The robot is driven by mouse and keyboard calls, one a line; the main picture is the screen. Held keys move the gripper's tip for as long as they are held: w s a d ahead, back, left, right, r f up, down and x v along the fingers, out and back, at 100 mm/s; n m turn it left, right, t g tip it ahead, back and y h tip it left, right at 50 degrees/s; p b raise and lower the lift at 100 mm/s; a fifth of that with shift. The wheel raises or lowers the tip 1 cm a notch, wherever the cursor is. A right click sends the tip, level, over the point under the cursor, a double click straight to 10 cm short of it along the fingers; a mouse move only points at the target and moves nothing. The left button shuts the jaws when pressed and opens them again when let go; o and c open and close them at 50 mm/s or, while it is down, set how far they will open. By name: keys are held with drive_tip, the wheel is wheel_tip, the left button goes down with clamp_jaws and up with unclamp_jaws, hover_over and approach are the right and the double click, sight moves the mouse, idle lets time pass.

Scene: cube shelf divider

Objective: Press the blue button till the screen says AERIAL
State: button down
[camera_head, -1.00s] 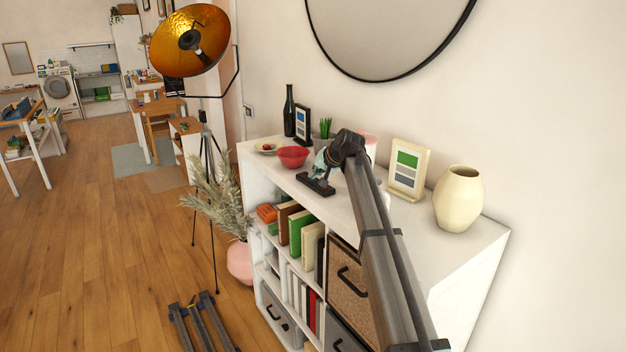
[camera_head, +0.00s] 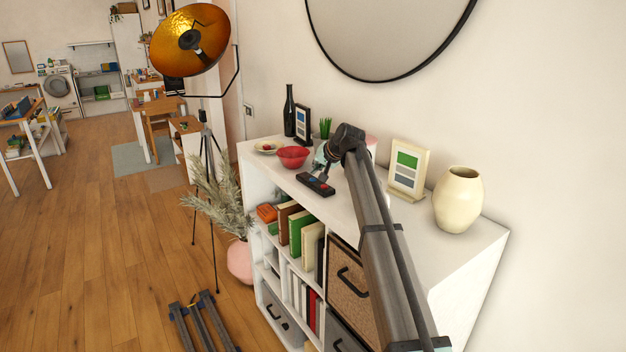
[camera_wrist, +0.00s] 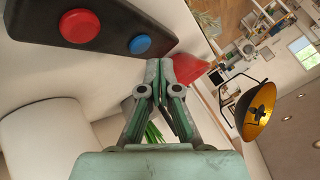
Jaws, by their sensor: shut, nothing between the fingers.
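A dark button box (camera_head: 315,184) lies on the white shelf top. In the wrist view the box (camera_wrist: 105,52) fills the upper left. It bears a large red button (camera_wrist: 80,25) and a smaller blue button (camera_wrist: 140,44). My gripper (camera_wrist: 163,66) is shut and empty, its tips just below the blue button in the picture. Whether they touch it I cannot tell. In the head view my gripper (camera_head: 322,172) is small, just above and behind the box. No readable screen text shows in either view.
A red bowl (camera_head: 293,157) stands left of the box, with a plate (camera_head: 267,146) farther left. A black bottle (camera_head: 289,112), a dark frame (camera_head: 302,126) and a small green plant (camera_head: 325,128) stand behind. A cream frame (camera_head: 408,172) and vase (camera_head: 458,200) stand right.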

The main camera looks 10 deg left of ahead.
sight(314, 179)
drive_tip(key=shift+r+p, duration=0.8)
drive_tip(key=shift+r, duration=1.65)
